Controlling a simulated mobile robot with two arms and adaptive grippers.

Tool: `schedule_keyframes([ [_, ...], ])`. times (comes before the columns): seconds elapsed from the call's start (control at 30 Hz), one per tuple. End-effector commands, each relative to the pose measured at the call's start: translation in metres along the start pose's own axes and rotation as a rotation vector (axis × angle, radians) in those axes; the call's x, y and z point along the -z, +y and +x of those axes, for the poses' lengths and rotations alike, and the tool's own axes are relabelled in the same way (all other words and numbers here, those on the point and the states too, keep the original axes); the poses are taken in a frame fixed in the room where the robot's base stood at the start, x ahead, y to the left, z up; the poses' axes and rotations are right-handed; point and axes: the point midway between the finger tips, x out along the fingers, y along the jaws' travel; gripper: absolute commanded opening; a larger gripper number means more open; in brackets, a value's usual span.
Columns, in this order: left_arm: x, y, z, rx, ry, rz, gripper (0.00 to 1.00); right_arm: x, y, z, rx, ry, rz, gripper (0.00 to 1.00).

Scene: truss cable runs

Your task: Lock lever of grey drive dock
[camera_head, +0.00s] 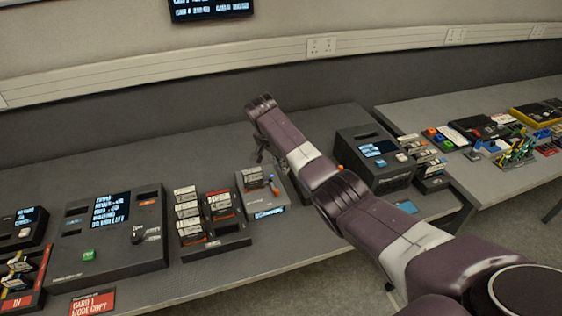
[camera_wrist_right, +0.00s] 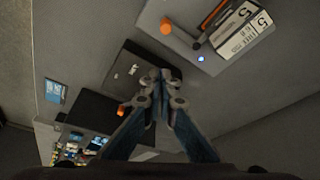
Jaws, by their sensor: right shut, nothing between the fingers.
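The grey drive dock (camera_head: 250,184) stands on the bench just in front of my right gripper (camera_head: 261,156), with small orange and blue knobs on its right side. In the right wrist view the grey dock (camera_wrist_right: 205,58) is at the top right, holding a white cartridge (camera_wrist_right: 245,28) marked 5. An orange lever knob (camera_wrist_right: 166,26) stands at its left edge, and a blue light (camera_wrist_right: 200,59) glows. My right gripper (camera_wrist_right: 163,80) is shut and empty, apart from the knob. In the head view my arm hides part of the area. My left gripper is not in view.
A black dock (camera_wrist_right: 137,72) lies beside the grey dock, under my fingertips in the wrist view. A cartridge rack (camera_head: 222,243) and a console (camera_head: 110,262) stand to the left. A dark box with a screen (camera_head: 390,182) stands right. Bare bench lies behind the docks.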

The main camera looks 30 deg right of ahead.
Motion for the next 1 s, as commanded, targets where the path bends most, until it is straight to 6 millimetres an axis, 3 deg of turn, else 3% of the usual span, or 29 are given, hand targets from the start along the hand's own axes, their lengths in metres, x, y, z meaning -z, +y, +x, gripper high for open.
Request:
schedule_keyframes([
  [0.13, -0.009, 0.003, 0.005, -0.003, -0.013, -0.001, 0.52, -0.001, -0.001, -0.018, 0.001, 0.000, -0.001, 0.00],
  [0.3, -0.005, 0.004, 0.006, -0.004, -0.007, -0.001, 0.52, -0.001, -0.001, -0.028, 0.000, 0.000, -0.001, 0.00],
  [1.0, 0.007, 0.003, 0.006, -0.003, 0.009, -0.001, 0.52, -0.001, -0.001, -0.028, -0.001, -0.001, -0.001, 0.00],
])
